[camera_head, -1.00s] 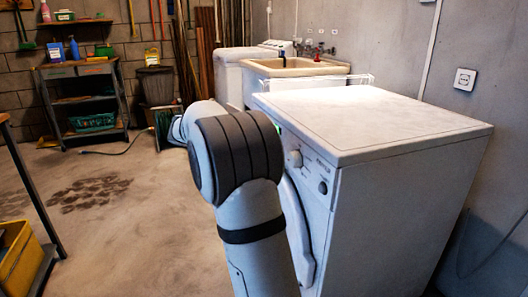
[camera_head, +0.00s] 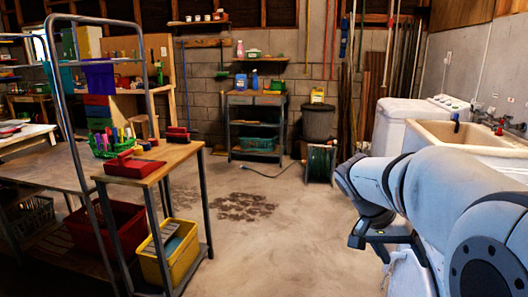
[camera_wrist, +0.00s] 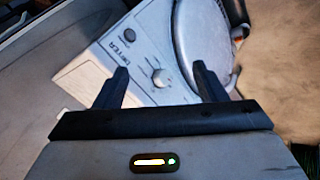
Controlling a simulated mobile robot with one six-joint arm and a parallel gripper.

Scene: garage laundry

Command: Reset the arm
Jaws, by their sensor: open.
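My arm (camera_head: 430,190) reaches in from the lower right of the head view, bent, with its wrist end near the middle right. My gripper (camera_wrist: 160,70) shows in the wrist view with its two dark fingers apart and nothing between them. Behind the fingers is the white front of a dryer (camera_wrist: 92,68), with its label, a round knob and part of the round door. I cannot tell the distance from the fingers to the dryer. In the head view the arm covers much of the lower right.
A metal shelf (camera_head: 256,98) and a dark trash can (camera_head: 318,122) stand at the back. A sink (camera_head: 470,137) is at right. The middle floor is clear.

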